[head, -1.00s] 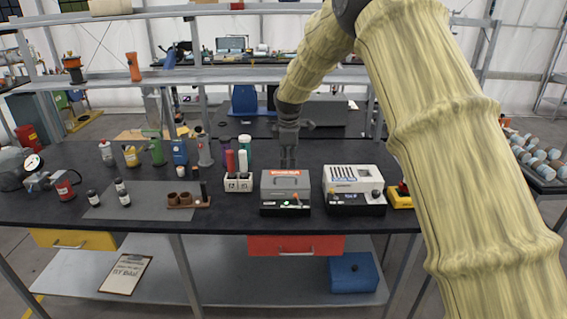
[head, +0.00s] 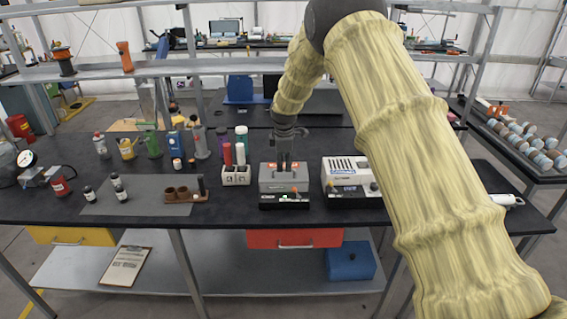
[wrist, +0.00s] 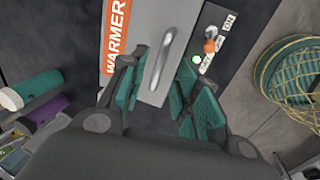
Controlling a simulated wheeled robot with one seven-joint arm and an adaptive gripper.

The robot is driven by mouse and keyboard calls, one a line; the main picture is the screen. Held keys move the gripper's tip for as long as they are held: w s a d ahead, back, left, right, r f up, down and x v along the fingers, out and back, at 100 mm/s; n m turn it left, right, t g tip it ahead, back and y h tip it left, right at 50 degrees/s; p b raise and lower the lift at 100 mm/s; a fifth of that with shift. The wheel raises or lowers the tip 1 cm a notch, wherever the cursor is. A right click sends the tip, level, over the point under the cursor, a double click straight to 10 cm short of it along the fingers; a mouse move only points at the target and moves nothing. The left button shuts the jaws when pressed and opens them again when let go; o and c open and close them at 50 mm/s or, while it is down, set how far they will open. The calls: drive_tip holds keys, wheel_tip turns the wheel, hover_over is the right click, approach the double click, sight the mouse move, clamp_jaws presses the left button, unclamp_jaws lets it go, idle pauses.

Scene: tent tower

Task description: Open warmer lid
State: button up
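The warmer (head: 284,188) is a grey box with a dark front base, standing on the black bench. Its lid looks shut. In the wrist view an orange label reading WARMER (wrist: 115,38) lies beside the lid's grey bar handle (wrist: 161,62). My gripper (head: 284,166) points down at the top of the warmer. In the wrist view my gripper (wrist: 160,92) is open, with its green-padded fingers on either side of the handle's near end. I cannot tell whether they touch it.
A white device (head: 346,167) stands close to the right of the warmer. A white rack with tubes (head: 236,176) stands close to its left. A wooden holder (head: 183,195) and small bottles are farther left. A shelf (head: 190,69) runs behind.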

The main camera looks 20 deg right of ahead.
drive_tip(key=shift+w+f, duration=0.15)
drive_tip(key=shift+f, duration=0.35)
drive_tip(key=shift+w+f, duration=0.15)
drive_tip(key=shift+f, duration=0.35)
drive_tip(key=shift+s, duration=0.1)
drive_tip(key=shift+c, duration=0.2)
clamp_jaws()
